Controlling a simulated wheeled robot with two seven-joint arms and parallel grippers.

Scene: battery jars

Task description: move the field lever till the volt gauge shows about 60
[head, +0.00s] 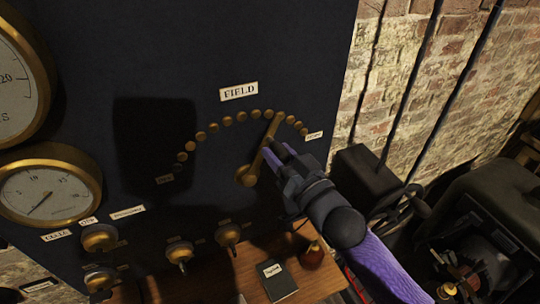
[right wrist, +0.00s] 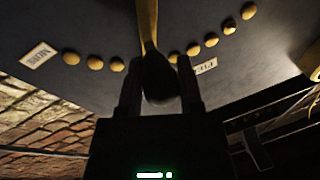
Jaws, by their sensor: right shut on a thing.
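The brass field lever (head: 272,127) is on the dark panel under the FIELD label (head: 239,91). It runs from a round pivot (head: 246,177) up and right, its tip near the studs right of the arc's top. My right gripper (head: 276,151) is shut on the lever's dark knob; the knob (right wrist: 159,80) shows between the fingers in the right wrist view. A large brass-rimmed gauge (head: 48,75) is cut off at the left edge; its "20" shows, but no needle and no full name. I cannot confirm a volt gauge or its reading. My left gripper is out of view.
A smaller gauge (head: 93,173) sits lower left, above several brass knobs (head: 99,237). A wooden desk (head: 206,284) with a dark notebook (head: 277,281) lies below. A brick wall (head: 430,75) and dark machinery (head: 500,215) stand right.

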